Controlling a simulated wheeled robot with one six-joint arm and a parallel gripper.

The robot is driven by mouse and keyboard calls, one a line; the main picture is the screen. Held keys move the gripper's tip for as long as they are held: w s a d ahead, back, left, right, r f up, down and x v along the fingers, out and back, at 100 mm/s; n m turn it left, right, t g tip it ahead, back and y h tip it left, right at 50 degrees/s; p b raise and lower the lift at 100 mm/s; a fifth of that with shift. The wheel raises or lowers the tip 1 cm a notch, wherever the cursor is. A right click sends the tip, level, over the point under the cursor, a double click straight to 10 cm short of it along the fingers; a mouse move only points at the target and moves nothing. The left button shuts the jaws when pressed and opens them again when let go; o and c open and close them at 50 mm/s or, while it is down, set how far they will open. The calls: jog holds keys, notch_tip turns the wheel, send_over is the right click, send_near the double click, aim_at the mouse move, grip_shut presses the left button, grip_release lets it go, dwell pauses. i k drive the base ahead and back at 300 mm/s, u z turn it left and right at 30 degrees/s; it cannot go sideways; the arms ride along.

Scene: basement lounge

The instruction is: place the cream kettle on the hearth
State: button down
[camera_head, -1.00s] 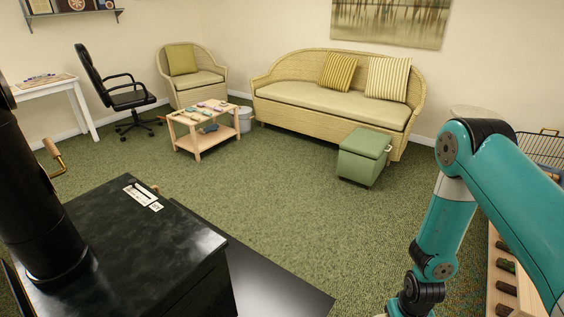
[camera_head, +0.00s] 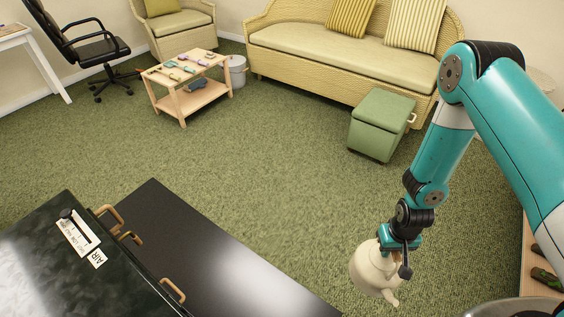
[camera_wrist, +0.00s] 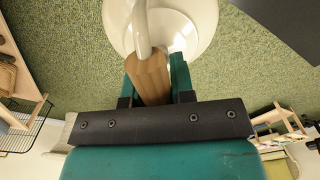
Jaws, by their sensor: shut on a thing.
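The cream kettle (camera_head: 372,272) hangs from my gripper (camera_head: 400,243) at the lower right of the head view, above the green carpet. In the wrist view the kettle (camera_wrist: 160,25) shows at the top, and my gripper (camera_wrist: 160,78) is shut on its brown wooden handle (camera_wrist: 150,75). The hearth (camera_head: 215,255) is a flat dark slab on the floor, left of the kettle. The kettle is apart from it. The kettle's far side is hidden.
A black stove (camera_head: 75,265) with wooden handles stands at the left edge of the hearth. A green ottoman (camera_head: 381,125), a sofa (camera_head: 330,60) and a low wooden table (camera_head: 188,95) stand farther back. Open carpet (camera_head: 270,160) lies between. The bare front part of the hearth is clear.

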aim_at(143, 220)
jog(key=u, duration=0.2)
jog(key=i, duration=1.55)
jog(key=u, duration=0.9)
jog(key=i, duration=1.3)
jog(key=u, duration=1.05)
jog(key=i, duration=0.75)
jog(key=u, duration=0.25)
